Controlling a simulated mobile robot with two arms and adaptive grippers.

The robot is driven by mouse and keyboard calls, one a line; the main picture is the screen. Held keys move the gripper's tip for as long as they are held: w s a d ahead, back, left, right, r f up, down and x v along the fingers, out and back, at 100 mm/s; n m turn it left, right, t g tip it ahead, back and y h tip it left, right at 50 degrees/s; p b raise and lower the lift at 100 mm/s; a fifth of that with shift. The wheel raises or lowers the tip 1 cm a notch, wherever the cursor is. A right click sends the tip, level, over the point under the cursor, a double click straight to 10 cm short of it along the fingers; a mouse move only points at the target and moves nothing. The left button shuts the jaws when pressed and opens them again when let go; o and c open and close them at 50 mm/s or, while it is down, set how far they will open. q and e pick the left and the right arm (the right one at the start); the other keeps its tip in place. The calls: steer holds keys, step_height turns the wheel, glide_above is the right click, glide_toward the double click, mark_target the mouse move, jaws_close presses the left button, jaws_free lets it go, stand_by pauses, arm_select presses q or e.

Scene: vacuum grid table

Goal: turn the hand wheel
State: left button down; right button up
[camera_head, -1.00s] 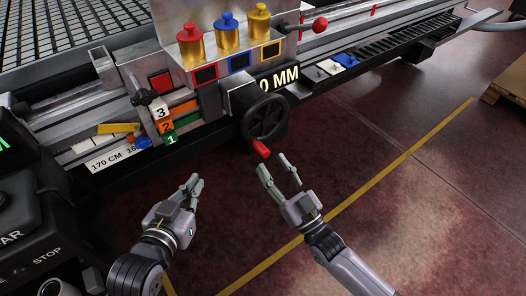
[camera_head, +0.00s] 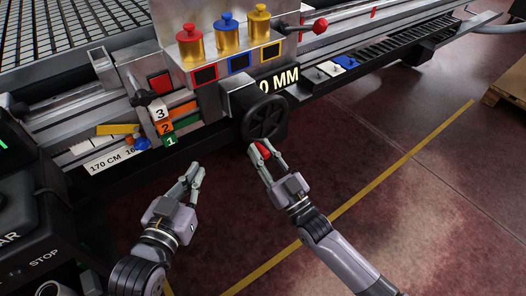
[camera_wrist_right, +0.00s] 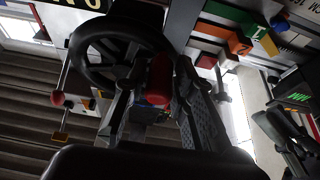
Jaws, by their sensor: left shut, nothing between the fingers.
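The black hand wheel (camera_head: 263,117) is mounted on the front of the machine, and its red handle (camera_head: 263,151) sticks out at the lower rim. My right gripper (camera_head: 265,158) is at the handle with its fingers open on either side of it. In the right wrist view the wheel (camera_wrist_right: 82,62) fills the upper left, and the red handle (camera_wrist_right: 160,80) stands between the two spread fingers (camera_wrist_right: 155,115). Whether a finger touches the handle, I cannot tell. My left gripper (camera_head: 193,178) is shut and empty, left of and below the wheel, away from the machine.
Above the wheel are brass cylinders with red, blue and yellow tops (camera_head: 226,35). Left of it are numbered blocks (camera_head: 163,125) and a dark lever (camera_head: 145,97). A control panel (camera_head: 30,225) stands at the lower left.

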jaws_close()
stand_by(0.3)
stand_by(0.3)
